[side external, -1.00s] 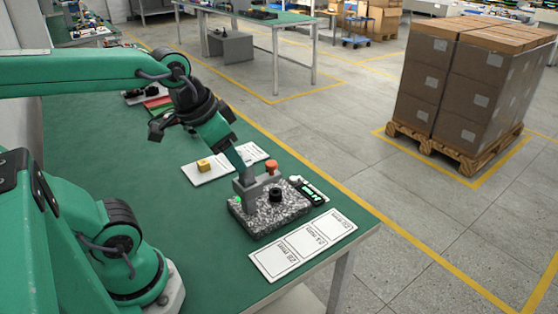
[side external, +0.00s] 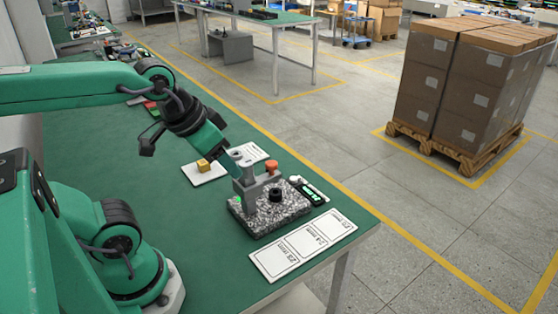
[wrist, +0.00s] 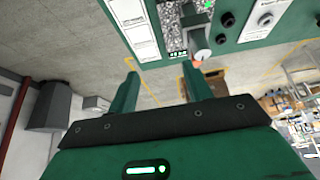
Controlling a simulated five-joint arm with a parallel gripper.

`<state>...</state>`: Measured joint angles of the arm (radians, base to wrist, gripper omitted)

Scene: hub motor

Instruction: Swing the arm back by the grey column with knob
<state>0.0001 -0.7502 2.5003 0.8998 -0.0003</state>
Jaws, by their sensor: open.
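A black round part (side external: 276,195) sits on the base. My gripper (side external: 222,150) is just above and left of the column top, tilted down toward it. In the wrist view my gripper (wrist: 160,72) has its fingers spread with nothing between them. The column (wrist: 194,38) shows beyond the right finger there. I cannot tell if that finger touches it.
A white three-panel card (side external: 303,246) lies in front of the base near the table edge. A yellow block (side external: 203,165) on a white card is behind left. Green tabletop (side external: 190,225) left of the base is clear.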

